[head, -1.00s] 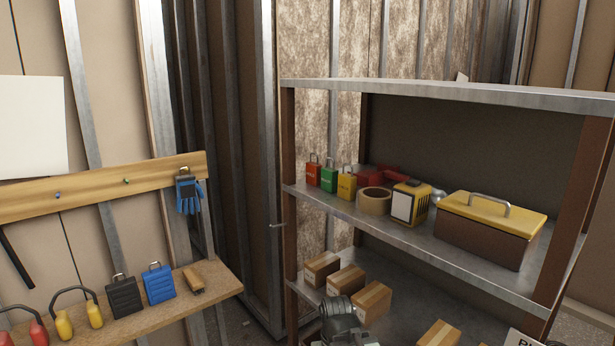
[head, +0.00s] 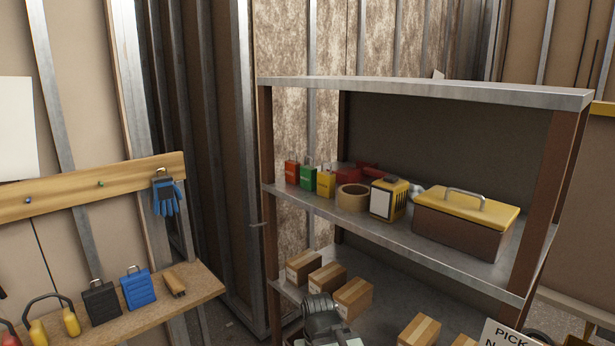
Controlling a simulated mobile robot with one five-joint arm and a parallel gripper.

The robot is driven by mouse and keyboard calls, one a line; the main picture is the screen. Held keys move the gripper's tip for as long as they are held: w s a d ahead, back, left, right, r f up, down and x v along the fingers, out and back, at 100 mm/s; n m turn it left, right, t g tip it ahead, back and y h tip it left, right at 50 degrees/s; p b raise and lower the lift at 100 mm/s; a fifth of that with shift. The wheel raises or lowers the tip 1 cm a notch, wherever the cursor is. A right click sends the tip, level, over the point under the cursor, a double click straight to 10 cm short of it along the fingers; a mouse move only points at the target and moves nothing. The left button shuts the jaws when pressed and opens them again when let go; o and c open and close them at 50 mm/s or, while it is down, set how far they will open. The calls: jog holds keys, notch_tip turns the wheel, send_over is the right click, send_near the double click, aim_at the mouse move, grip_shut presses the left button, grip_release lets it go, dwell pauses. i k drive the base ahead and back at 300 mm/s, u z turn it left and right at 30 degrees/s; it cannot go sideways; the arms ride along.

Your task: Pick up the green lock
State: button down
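The green lock (head: 308,179) stands upright on the middle shelf of the metal rack, near its left end. It is between a red lock (head: 291,173) on its left and a yellow lock (head: 326,184) on its right. Its shackle points up. My gripper (head: 322,318) shows only in part as a dark grey shape at the bottom edge, well below the green lock in the picture and apart from it. Its fingertips cannot be made out, so I cannot tell whether it is open or shut.
The middle shelf (head: 385,237) also holds a tape roll (head: 352,198), a yellow-black device (head: 388,199) and a yellow-lidded toolbox (head: 462,222). Several cardboard boxes (head: 353,298) stand on the lower shelf. A wooden bench (head: 205,286) with cases stands at left. The top shelf (head: 430,92) overhangs the locks.

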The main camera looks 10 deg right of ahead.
aim_at(308, 173)
jog(key=u, duration=0.25)
jog(key=i, duration=0.35)
jog(key=u, duration=1.8)
